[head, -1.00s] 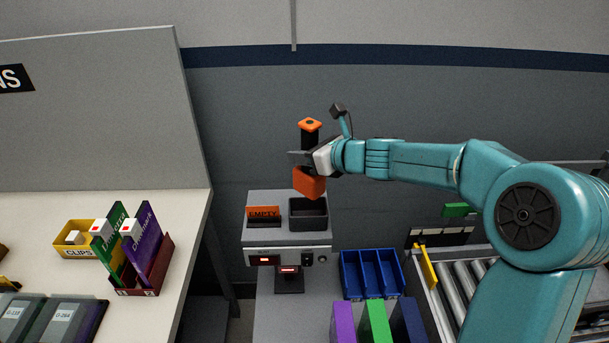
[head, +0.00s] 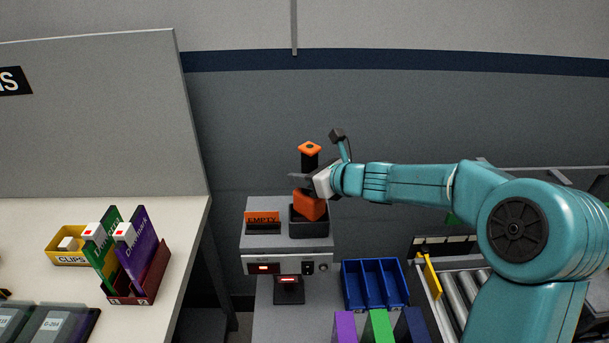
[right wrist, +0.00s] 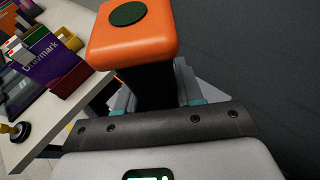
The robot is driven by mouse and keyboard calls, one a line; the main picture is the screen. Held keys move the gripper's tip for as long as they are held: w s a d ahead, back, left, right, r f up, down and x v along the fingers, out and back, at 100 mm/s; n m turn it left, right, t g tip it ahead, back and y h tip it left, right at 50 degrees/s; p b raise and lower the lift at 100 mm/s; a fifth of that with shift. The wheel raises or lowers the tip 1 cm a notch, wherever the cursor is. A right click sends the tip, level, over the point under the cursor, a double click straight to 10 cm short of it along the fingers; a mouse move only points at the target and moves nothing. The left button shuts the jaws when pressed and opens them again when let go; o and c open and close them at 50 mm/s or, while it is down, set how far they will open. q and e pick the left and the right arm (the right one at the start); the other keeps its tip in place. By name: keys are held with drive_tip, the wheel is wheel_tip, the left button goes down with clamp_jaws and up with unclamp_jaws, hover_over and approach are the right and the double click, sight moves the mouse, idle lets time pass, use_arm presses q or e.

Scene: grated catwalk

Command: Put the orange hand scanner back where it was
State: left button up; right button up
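The orange hand scanner (head: 311,206) is upright, with a black handle and an orange cap (head: 309,148). My right gripper (head: 302,182) is shut on its black handle, coming in from the right. The scanner's lower orange body is at the black open holder (head: 309,229) on top of a grey unit, its bottom partly inside the holder's opening. I cannot tell whether it touches the bottom. In the right wrist view the orange cap (right wrist: 133,32) and dark handle stand in front of the gripper. My left gripper is not in view.
An orange "EMPTY" sign (head: 262,218) stands beside the holder on the grey unit (head: 287,262). Blue bins (head: 374,285) and coloured binders (head: 378,325) are below right. A roller conveyor (head: 463,300) is at right. A white table (head: 185,215) with folders and a yellow clips box (head: 68,246) is at left.

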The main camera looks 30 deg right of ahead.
drive_tip(key=o, duration=0.4)
drive_tip(key=shift+w, duration=0.1)
